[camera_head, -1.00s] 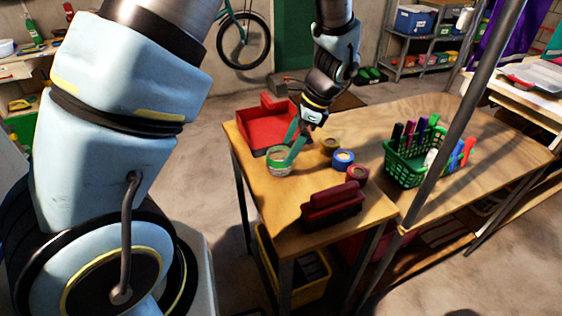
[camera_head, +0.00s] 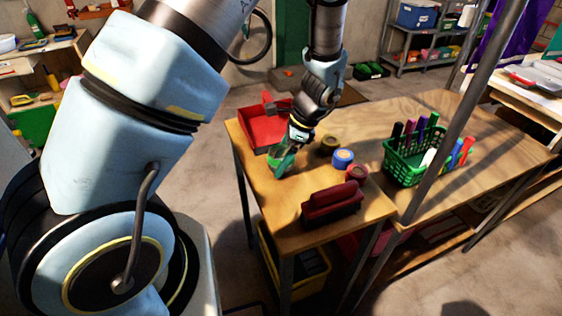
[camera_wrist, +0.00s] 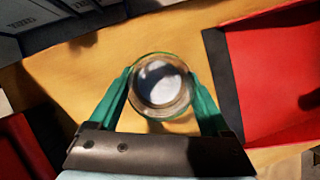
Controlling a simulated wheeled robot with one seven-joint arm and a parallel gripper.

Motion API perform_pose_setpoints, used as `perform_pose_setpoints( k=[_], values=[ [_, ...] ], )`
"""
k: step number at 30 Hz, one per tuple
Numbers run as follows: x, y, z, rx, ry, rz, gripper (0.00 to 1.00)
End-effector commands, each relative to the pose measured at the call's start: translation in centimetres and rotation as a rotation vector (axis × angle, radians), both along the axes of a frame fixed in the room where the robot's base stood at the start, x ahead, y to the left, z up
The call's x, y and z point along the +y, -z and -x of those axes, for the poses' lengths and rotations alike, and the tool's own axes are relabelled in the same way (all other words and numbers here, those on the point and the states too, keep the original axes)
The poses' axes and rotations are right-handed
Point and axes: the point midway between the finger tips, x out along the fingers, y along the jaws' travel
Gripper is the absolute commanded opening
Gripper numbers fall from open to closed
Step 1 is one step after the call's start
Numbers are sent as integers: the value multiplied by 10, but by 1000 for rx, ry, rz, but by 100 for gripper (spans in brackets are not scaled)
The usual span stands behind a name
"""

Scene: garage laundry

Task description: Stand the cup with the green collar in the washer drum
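The clear cup with the green collar (camera_head: 279,168) stands on the wooden table, beside the red tray. My gripper (camera_head: 283,160) is down at the cup and partly covers it in the head view. In the wrist view, I look down into the open top of the cup (camera_wrist: 162,86), with one teal finger on each side of it. The fingers reach the cup's sides, but I cannot tell whether they press on it or leave a small gap. The washer drum is not in view.
The red tray (camera_head: 262,127) is close to the cup. Tape rolls, including a blue one (camera_head: 343,159), and a dark red brush (camera_head: 332,203) lie to the right. A green basket of markers (camera_head: 405,166) and a grey pole (camera_head: 462,125) stand farther right.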

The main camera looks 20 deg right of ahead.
Motion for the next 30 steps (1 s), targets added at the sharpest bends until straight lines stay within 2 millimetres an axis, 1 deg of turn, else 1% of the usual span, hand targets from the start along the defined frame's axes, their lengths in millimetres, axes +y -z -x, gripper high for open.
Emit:
perform_pose_setpoints(
  k=[1, 12, 13, 14, 20, 23, 26, 29, 30],
  values=[
    [0, 0, 0, 0, 0, 0, 68],
    [0, 0, 0, 0, 0, 0, 28],
    [0, 0, 0, 0, 0, 0, 28],
    [0, 0, 0, 0, 0, 0, 20],
    [0, -1, 0, 0, 0, 1, 19],
    [-1, -5, 0, -2, 0, 3, 19],
    [-1, -14, -1, -2, -1, 4, 19],
    [-1, -27, -1, -3, -2, 5, 19],
    [-2, -34, -1, -3, -1, 6, 19]
  ],
)
